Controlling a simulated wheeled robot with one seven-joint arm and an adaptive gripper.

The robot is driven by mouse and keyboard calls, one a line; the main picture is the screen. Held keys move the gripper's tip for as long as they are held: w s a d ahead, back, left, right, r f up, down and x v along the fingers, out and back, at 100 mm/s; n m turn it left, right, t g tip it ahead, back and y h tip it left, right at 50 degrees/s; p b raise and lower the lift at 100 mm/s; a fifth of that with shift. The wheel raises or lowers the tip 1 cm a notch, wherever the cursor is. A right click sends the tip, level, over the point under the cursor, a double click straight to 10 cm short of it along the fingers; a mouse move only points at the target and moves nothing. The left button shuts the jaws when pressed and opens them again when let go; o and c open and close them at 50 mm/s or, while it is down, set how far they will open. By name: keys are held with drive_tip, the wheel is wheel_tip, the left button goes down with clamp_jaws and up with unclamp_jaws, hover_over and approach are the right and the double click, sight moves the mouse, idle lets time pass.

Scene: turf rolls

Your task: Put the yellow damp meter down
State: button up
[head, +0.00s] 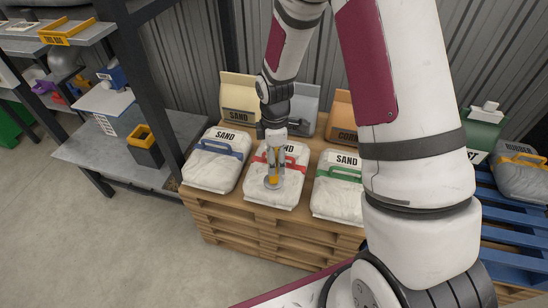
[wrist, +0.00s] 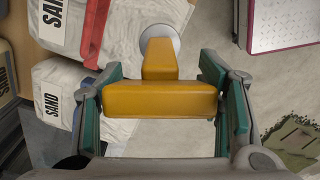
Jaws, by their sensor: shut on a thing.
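My gripper (head: 273,152) is shut on the yellow damp meter (head: 274,173), which hangs below it in front of the middle sand bag (head: 292,192) with the red handle. In the wrist view the meter's yellow T-shaped body (wrist: 160,98) lies between the teal-padded fingers of my gripper (wrist: 160,70). Its pale round disc points away from my gripper. The disc overlaps the edge of the red-strapped bag and the floor there. I cannot tell whether it touches anything.
The bags stand on a wooden pallet stack (head: 262,225): a blue-handled sand bag (head: 215,165) left, a green-handled one (head: 337,200) right. Paper sacks (head: 238,92) stand behind. A grey workbench (head: 115,165) at left carries a yellow-and-black bin (head: 145,148). A blue pallet (head: 510,215) is at right.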

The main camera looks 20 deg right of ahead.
drive_tip(key=w, duration=0.1)
drive_tip(key=w+d, duration=0.1)
drive_tip(key=w, duration=0.1)
drive_tip(key=shift+w+f, duration=0.1)
drive_tip(key=shift+f, duration=0.1)
drive_tip(key=shift+w+f, duration=0.1)
drive_tip(key=shift+f, duration=1.7)
drive_tip(key=o, duration=1.6)
drive_tip(key=shift+b, duration=0.3)
drive_tip(key=shift+c, duration=0.2)
wheel_tip(320, 180, up, 12)
drive_tip(key=shift+r+p, duration=0.2)
drive_tip(key=shift+p, duration=0.45)
